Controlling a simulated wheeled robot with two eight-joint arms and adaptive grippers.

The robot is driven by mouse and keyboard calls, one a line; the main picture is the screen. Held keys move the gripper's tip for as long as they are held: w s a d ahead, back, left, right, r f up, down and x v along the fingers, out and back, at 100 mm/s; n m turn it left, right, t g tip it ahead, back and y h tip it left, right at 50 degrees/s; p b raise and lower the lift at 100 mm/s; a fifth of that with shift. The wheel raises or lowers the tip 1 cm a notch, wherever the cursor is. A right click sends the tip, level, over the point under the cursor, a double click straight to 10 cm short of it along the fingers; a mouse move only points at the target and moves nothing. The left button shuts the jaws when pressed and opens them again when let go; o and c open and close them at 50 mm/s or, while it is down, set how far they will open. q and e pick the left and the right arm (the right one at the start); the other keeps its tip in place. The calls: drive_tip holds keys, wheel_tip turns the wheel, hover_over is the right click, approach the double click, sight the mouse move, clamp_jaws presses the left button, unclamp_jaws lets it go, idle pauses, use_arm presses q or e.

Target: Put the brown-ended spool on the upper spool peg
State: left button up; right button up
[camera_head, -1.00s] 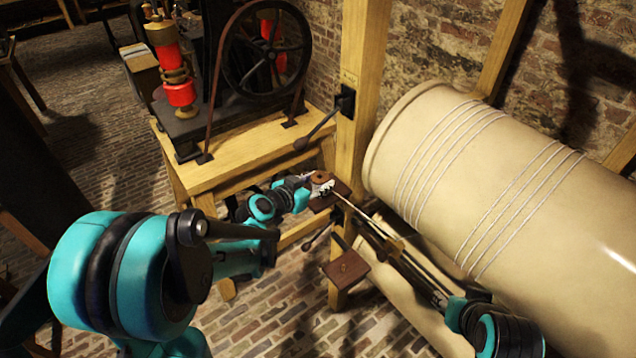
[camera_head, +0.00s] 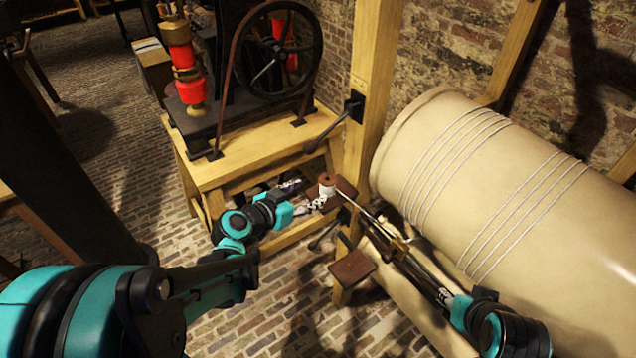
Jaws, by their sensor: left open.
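The brown-ended spool (camera_head: 327,184) has a white wound middle and stands upright at the upper brown shelf (camera_head: 346,187) beside the wooden post. The upper peg is hidden, so I cannot tell from the picture how the spool sits on it. My left gripper (camera_head: 312,205) is open, just below and left of the spool, and does not appear to hold it. Whether a fingertip still touches the spool is too small to tell. My right arm (camera_head: 497,330) comes in at the lower right; its gripper's jaws are not clear among dark and brass rods pointing toward the shelf.
A lower brown shelf (camera_head: 352,267) is bare on top. A large cream cylinder (camera_head: 500,190) fills the right side. A wooden post (camera_head: 372,90) with a black lever (camera_head: 335,130) stands behind the shelves. A machine with a wheel (camera_head: 282,50) stands on a wooden table (camera_head: 215,172).

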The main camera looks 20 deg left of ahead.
use_arm(q)
drive_tip(key=s+d+n+g+y, duration=0.1)
drive_tip(key=s+n+g+y, duration=0.1)
drive_tip(key=s, duration=0.6)
drive_tip(key=s+d+n+g+y, duration=0.1)
drive_tip(key=s+n+g+y, duration=0.1)
drive_tip(key=s, duration=0.7)
drive_tip(key=shift+s+d+g+y, duration=0.15)
drive_tip(key=shift+d+g+y, duration=0.2)
drive_tip(key=shift+g, duration=0.55)
drive_tip(key=shift+f, duration=0.15)
drive_tip(key=shift+f, duration=0.25)
